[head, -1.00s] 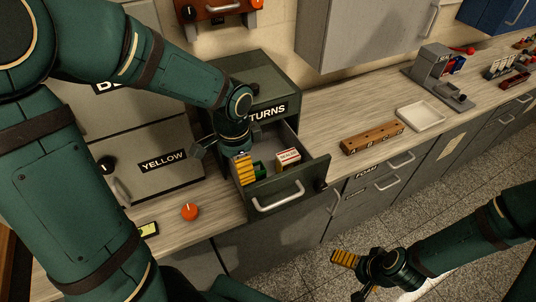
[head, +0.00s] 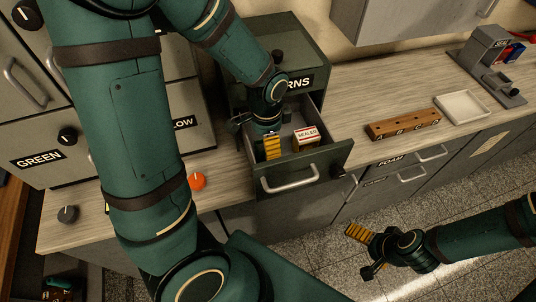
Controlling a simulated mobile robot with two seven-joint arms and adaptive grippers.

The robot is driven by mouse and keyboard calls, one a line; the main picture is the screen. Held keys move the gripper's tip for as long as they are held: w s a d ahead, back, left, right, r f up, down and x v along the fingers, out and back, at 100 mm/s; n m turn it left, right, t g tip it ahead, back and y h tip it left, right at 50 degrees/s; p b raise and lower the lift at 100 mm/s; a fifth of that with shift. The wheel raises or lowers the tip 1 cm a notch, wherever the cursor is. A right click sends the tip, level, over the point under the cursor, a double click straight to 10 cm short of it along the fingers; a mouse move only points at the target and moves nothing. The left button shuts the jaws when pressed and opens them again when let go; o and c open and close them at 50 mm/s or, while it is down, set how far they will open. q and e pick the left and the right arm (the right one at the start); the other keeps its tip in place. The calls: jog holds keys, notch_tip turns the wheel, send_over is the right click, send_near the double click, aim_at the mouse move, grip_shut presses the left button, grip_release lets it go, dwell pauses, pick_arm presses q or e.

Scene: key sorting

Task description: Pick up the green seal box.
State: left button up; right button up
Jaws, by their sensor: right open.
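The green seal box cannot be made out in the head view now. My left gripper (head: 271,143) reaches down into the open drawer of the dark green RETURNS cabinet (head: 308,58). One of its yellow-ridged fingers shows inside the drawer, but the other finger is hidden, so I cannot tell whether it is open or holding something. A small white and red box marked SEALED (head: 306,136) stands in the drawer (head: 325,158), just right of that finger. My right gripper (head: 364,250) is open and empty over the floor at the lower right, away from the counter.
An orange knob-like thing (head: 198,181) sits on the counter left of the drawer. A wooden lettered block (head: 402,126), a white tray (head: 462,107) and a grey seal device (head: 492,65) stand on the counter to the right. Wall cabinets (head: 400,20) hang above.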

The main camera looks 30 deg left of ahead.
pick_arm(q)
jog(key=shift+d+f+b, duration=0.15)
jog(key=shift+f+b, duration=0.8)
jog(key=shift+f, duration=1.85)
jog(key=c, duration=1.3)
